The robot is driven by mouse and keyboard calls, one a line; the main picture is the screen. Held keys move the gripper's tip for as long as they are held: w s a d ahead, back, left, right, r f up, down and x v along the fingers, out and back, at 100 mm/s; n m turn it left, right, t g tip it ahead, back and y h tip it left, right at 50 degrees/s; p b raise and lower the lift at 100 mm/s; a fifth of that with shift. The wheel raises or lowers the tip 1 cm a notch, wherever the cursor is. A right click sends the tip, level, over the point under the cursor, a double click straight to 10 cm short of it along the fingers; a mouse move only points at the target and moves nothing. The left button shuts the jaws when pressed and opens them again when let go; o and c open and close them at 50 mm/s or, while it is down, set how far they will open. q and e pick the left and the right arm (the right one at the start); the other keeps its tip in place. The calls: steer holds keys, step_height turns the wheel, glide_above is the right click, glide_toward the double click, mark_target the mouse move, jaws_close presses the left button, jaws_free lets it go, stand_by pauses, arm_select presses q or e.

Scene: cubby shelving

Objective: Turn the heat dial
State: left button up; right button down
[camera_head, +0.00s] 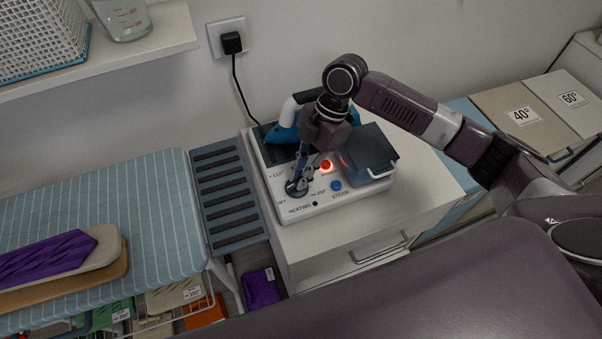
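The heat dial (291,189) is a dark round knob at the front left of a white iron station (330,203). Markings for OFF, 110° and other heats are printed around it, with HEATING below. My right gripper (297,183) points down at the dial, its fingertips at the knob and partly covering it. I cannot tell whether the fingers are closed on it or only touching. A red lit button (326,166) and a blue button (336,185) sit right of the dial. A blue and white iron (284,130) stands behind, partly hidden by my gripper. My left gripper is not in view.
The station stands on a white drawer cabinet (420,189). An ironing board (150,180) with a slatted grey end (225,197) is to the left. A black cord runs up to a wall plug (231,42). A shelf (140,48) is at upper left.

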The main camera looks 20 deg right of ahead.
steer(key=shift+r+m+p, duration=0.2)
steer(key=shift+m+p, duration=0.1)
steer(key=shift+p, duration=0.25)
steer(key=m+t+p, duration=0.1)
steer(key=m+p, duration=0.2)
steer(key=p, duration=0.1)
steer(key=m+t+p, duration=0.1)
steer(key=m+p, duration=0.3)
steer(key=p, duration=0.1)
steer(key=s+m+t+p, duration=0.1)
steer(key=m+t+p, duration=0.1)
steer(key=p, duration=0.3)
steer(key=shift+a+r+m+h, duration=0.2)
steer(key=shift+m+h, duration=0.1)
steer(key=shift+m, duration=0.5)
arm_select(q)
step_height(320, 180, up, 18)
steer(key=p, duration=0.2)
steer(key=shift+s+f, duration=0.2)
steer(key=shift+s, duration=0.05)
arm_select(e)
steer(key=shift+f+m+t+h, duration=0.2)
steer(key=shift+m+t+h, duration=0.2)
steer(key=shift+m, duration=0.9)
arm_select(q)
steer(key=shift+p, duration=0.3)
arm_select(e)
steer(key=c, duration=2)
jaws_free()
steer(key=shift+s+f, duration=0.1)
